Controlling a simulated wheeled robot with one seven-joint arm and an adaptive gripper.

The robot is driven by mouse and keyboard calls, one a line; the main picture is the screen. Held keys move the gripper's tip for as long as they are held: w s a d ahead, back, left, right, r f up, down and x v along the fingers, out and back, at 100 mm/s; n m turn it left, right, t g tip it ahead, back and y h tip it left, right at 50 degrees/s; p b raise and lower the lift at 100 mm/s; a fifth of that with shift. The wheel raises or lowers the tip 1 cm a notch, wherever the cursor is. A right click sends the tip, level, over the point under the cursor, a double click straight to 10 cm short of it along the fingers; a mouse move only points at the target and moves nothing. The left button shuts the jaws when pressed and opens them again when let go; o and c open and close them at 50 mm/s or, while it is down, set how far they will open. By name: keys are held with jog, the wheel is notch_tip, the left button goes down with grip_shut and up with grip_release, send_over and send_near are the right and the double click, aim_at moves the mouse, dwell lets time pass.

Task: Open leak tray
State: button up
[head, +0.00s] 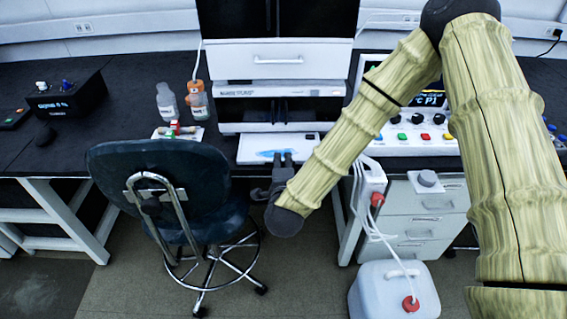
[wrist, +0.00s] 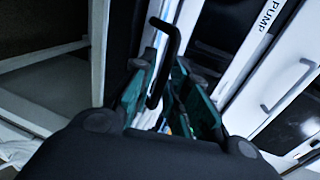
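A white tray (head: 250,153) with a blue patch on it shows at the foot of the instrument stack, at the bench's front edge. I take it for the leak tray; how far it is pulled out is hard to tell. My gripper (head: 283,156) is at its front edge, fingers pointing toward the stack. In the wrist view my gripper (wrist: 165,75) has its two green fingers apart, with a black bent handle (wrist: 170,40) between them. Whether either finger touches the handle is unclear. The handle is not distinguishable in the head view.
A dark chair (head: 160,185) stands close to the left of my gripper. Bottles (head: 167,103) stand on the bench left of the stack. A white drawer cabinet (head: 425,210) and a white jug with tubing (head: 380,290) are to the right.

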jog(key=shift+s, duration=0.1)
jog(key=v, duration=1.2)
jog(key=s+d+f+n+g+y+p, duration=0.1)
jog(key=s+d+f+n+g+p, duration=0.1)
jog(key=s+d+f+n+g, duration=0.45)
jog(key=s+d+f+n+g+p, duration=0.1)
jog(key=s+f+n+p, duration=0.2)
jog(key=f, duration=0.6)
jog(key=s+d+f+n+g+y+p, duration=0.1)
jog(key=s+d+f+n+g, duration=0.25)
jog(key=s+f, duration=0.35)
jog(key=s+d+f+n+g+h+p, duration=0.1)
jog(key=s+d+f+n+g, duration=0.2)
jog(key=s+d, duration=0.5)
jog(key=s+n+g, duration=0.1)
jog(key=s+n, duration=0.1)
jog(key=s, duration=0.1)
jog(key=shift+d+g, duration=0.3)
jog(key=shift+d, duration=0.1)
jog(key=shift+s+d, duration=0.1)
